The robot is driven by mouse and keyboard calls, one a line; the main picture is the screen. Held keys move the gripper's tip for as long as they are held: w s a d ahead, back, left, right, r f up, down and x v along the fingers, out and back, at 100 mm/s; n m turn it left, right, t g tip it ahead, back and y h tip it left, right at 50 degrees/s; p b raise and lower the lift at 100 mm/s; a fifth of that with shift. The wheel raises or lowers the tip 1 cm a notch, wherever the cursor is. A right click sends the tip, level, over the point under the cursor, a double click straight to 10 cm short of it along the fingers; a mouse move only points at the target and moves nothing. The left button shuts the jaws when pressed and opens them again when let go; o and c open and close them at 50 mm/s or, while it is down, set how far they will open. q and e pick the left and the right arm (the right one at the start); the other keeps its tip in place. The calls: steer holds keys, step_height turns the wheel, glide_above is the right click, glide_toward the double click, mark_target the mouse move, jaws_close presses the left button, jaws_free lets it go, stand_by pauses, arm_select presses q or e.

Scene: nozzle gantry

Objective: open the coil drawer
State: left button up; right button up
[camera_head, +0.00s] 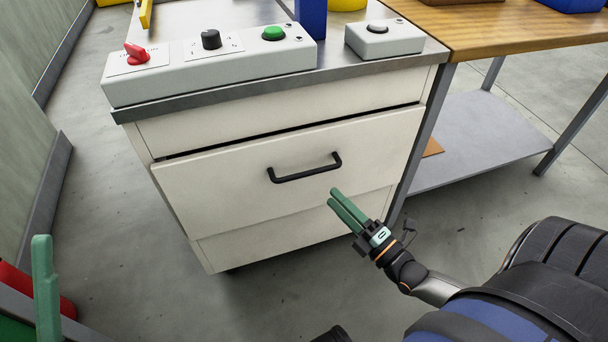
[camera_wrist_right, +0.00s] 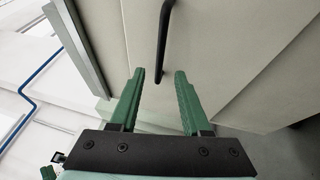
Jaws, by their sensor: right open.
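The coil drawer (camera_head: 240,185) is the wide cream front with a black bar handle (camera_head: 305,172) in the middle of the cabinet. Its front stands slightly proud of the panel below, with a dark gap along its top edge. My right gripper (camera_head: 333,196) is open and empty, just below the handle's right end. In the right wrist view the handle (camera_wrist_right: 163,40) lies ahead of my right gripper (camera_wrist_right: 160,72), in line with the space between its fingers; I see no contact.
A control box (camera_head: 200,70) with a red switch, a black knob and a green button sits on the cabinet top. A smaller grey box (camera_head: 385,40) stands beside it. A wooden bench (camera_head: 500,28) with a lower shelf adjoins at right. The floor before the cabinet is clear.

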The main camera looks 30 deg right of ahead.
mark_target(309, 171)
steer(key=b+x, duration=0.2)
steer(key=x, duration=0.8)
steer(key=shift+b, duration=0.4)
jaws_close()
stand_by(0.8)
